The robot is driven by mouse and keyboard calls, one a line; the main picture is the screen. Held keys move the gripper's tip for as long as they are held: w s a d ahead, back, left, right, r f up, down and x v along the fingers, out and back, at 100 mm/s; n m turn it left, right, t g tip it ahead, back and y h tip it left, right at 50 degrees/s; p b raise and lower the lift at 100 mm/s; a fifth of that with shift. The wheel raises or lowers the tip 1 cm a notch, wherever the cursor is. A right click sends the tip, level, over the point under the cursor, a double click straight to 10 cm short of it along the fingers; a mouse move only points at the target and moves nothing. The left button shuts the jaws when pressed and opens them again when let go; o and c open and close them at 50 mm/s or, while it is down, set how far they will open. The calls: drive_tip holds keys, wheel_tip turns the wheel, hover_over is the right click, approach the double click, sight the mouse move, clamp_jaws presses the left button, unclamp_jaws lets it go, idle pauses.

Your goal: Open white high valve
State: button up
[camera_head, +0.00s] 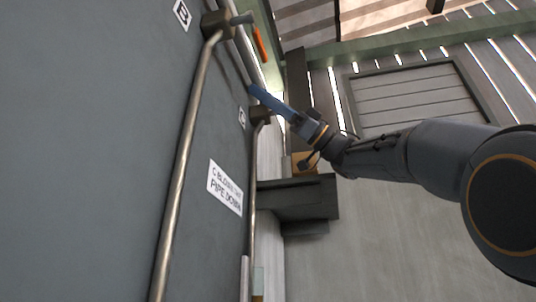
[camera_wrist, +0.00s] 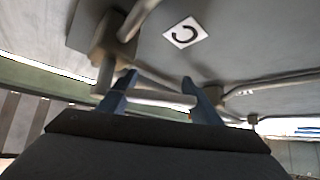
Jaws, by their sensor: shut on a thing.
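The white valve handle (camera_wrist: 158,97) is a pale bar that crosses between my fingers in the wrist view. It hangs by a stem from a grey-brown valve body (camera_wrist: 113,36) on a pipe along the wall. In the head view, the lower valve body (camera_head: 260,114) is beside my blue fingers. My gripper (camera_wrist: 158,88) is shut on the handle, with a blue finger toward each end of the bar. In the head view, my gripper (camera_head: 257,93) reaches up left to the panel edge. The handle is hard to make out there behind my fingers.
A second valve (camera_head: 216,25) sits higher on the left pipe (camera_head: 188,140), near an orange handle (camera_head: 259,43). A "C" label (camera_wrist: 183,32) and a "pipe down" sign (camera_head: 225,188) are on the grey panel. A dark ledge (camera_head: 300,199) juts out below my arm.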

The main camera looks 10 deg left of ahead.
drive_tip(key=o, duration=1.5)
drive_tip(key=shift+s+a, duration=0.1)
wheel_tip(320, 180, up, 8)
drive_tip(key=p, duration=0.4)
drive_tip(key=shift+o, duration=0.2)
drive_tip(key=shift+r+p, duration=0.8)
drive_tip(key=shift+p, duration=0.2)
drive_tip(key=shift+w, duration=0.45)
drive_tip(key=shift+s+r, duration=0.15)
drive_tip(key=shift+s, duration=0.1)
